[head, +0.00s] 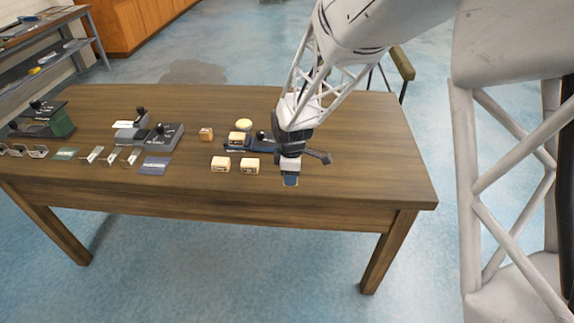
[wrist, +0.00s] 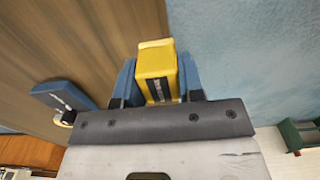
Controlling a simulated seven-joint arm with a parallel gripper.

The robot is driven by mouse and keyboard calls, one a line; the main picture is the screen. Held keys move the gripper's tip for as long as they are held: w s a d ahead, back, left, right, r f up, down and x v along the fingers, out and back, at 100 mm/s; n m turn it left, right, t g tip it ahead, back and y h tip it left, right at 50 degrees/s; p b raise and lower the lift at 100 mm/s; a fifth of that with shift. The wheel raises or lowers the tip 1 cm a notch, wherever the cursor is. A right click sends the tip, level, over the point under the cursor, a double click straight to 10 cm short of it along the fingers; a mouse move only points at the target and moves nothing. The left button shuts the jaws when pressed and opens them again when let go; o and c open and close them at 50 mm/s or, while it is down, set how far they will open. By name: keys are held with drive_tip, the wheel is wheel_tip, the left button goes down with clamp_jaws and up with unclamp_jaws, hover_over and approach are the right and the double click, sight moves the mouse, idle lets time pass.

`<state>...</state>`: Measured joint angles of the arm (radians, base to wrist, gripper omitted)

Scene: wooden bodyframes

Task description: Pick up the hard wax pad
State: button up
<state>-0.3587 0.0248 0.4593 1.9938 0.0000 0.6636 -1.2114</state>
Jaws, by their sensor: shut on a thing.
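In the wrist view my gripper (wrist: 158,82) has its two blue fingers shut on a yellow block (wrist: 155,60) with a dark label stripe. The label is too small to read, so I cannot confirm by name that it is the hard wax pad. In the head view my gripper (head: 290,180) is near the table's front edge, right of the cream blocks, and the held block is mostly hidden there. Cream labelled blocks (head: 220,164) (head: 249,166) (head: 240,138) and a tan block (head: 206,134) are on the table. A round yellow piece (head: 243,124) is behind them.
A dark blue knobbed tool (head: 234,147) is just left of my gripper; it also appears in the wrist view (wrist: 58,95). Grey knobbed tools (head: 163,136), a green box (head: 60,126) and small metal pieces stand left on the wooden table (head: 340,125). The table's right end is clear.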

drive_tip(key=shift+s+d+r, duration=0.1)
drive_tip(key=shift+s+d, duration=0.2)
drive_tip(key=shift+s, duration=0.5)
drive_tip(key=shift+s+d+r, duration=0.1)
drive_tip(key=shift+s+d, duration=0.15)
drive_tip(key=shift+s, duration=0.5)
drive_tip(key=shift+s+d+r, duration=0.1)
drive_tip(key=shift+s+d, duration=0.2)
drive_tip(key=shift+s, duration=0.5)
drive_tip(key=shift+o, duration=1.4)
drive_tip(key=shift+c, duration=0.6)
